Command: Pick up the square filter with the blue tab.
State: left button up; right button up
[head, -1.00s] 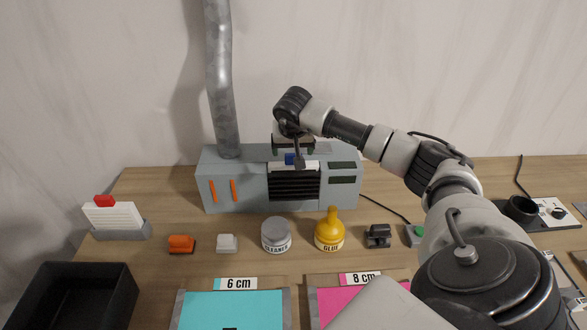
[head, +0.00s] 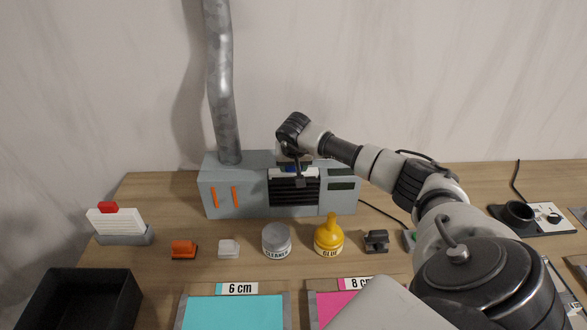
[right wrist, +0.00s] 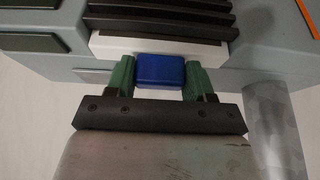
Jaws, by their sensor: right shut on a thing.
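The square filter (head: 308,173) shows as a white edge in the front slot of the grey machine, above its dark slats. It also shows as a white strip in the right wrist view (right wrist: 110,46). Its blue tab (right wrist: 161,70) sticks out toward my right gripper. My right gripper (right wrist: 161,76) is shut on the blue tab, one green finger on each side. In the head view my right gripper (head: 292,166) is at the machine's front, and its wrist partly hides the tab. Most of the filter is hidden inside the machine. My left gripper is not in view.
The grey machine (head: 232,205) has a metal duct (head: 221,90) rising at its left. A second white filter with a red tab (head: 116,222) stands in a holder at left. A cleaner jar (head: 277,241), a glue bottle (head: 329,238) and small blocks stand in front. A black bin (head: 85,285) is front left.

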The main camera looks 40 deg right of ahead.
jog(key=shift+c, duration=1.4)
jog(key=shift+r, duration=0.1)
